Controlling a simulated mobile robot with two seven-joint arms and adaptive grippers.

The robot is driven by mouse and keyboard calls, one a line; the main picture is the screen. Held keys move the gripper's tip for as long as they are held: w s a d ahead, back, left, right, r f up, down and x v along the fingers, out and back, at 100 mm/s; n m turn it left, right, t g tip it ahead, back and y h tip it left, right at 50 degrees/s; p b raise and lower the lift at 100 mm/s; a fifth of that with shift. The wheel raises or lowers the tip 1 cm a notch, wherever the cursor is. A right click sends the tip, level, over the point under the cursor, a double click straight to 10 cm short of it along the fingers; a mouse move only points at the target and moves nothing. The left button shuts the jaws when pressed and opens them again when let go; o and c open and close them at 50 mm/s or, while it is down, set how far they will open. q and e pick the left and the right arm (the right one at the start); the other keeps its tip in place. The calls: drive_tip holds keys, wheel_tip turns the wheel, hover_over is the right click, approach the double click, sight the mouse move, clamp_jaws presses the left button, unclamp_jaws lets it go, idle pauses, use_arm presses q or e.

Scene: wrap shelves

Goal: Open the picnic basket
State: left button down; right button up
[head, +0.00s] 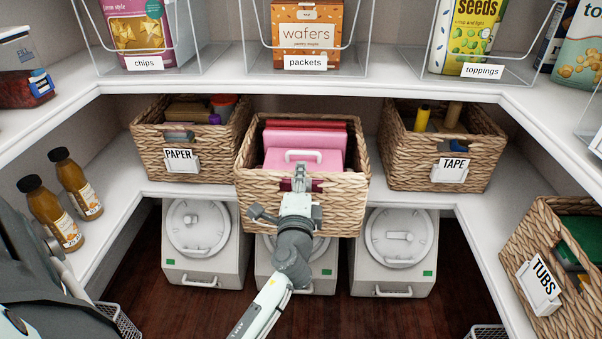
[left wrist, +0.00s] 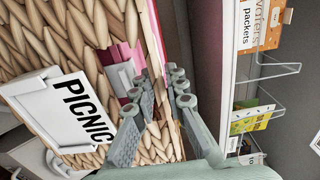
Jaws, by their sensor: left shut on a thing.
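The picnic basket (head: 345,196) is a woven tan basket on the lower shelf, in the middle of the head view. It holds pink and red things, one a pink case (head: 290,160) with a light handle. The basket's front juts forward past the shelf edge. My left gripper (head: 300,182) is at the middle of its front rim and hides the label there. In the left wrist view the PICNIC label (left wrist: 60,112) shows on the wicker. The gripper's fingers (left wrist: 163,88) are on either side of the basket's rim, shut on it. My right gripper is not in view.
The PAPER basket (head: 150,152) stands to the left and the TAPE basket (head: 485,150) to the right. White bins (head: 205,265) stand below. The upper shelf edge (head: 330,88) runs above. Bottles (head: 52,215) stand at left, the TUBS basket (head: 520,225) at right.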

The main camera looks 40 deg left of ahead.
use_arm(q)
drive_tip(key=c, duration=1.8)
unclamp_jaws()
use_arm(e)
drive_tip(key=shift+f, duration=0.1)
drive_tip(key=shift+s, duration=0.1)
use_arm(q)
drive_tip(key=v, duration=0.7)
drive_tip(key=shift+s, duration=0.25)
drive_tip(key=shift+d, duration=0.1)
drive_tip(key=s+a+f+n+g+h+p, duration=0.1)
drive_tip(key=s+f+n+g+h, duration=0.2)
drive_tip(key=f, duration=0.5)
drive_tip(key=s+a+f+n+g+p, duration=0.1)
drive_tip(key=s+f+n+g+p, duration=0.1)
drive_tip(key=s+f+n+g, duration=0.35)
drive_tip(key=s+d+f+n+g+h+p, duration=0.1)
drive_tip(key=s+d+f+g+h, duration=0.2)
drive_tip(key=s+d+f+h, duration=0.2)
drive_tip(key=s+f, duration=0.3)
drive_tip(key=f, duration=0.2)
drive_tip(key=shift+d+g, duration=0.2)
drive_tip(key=shift+g, duration=0.15)
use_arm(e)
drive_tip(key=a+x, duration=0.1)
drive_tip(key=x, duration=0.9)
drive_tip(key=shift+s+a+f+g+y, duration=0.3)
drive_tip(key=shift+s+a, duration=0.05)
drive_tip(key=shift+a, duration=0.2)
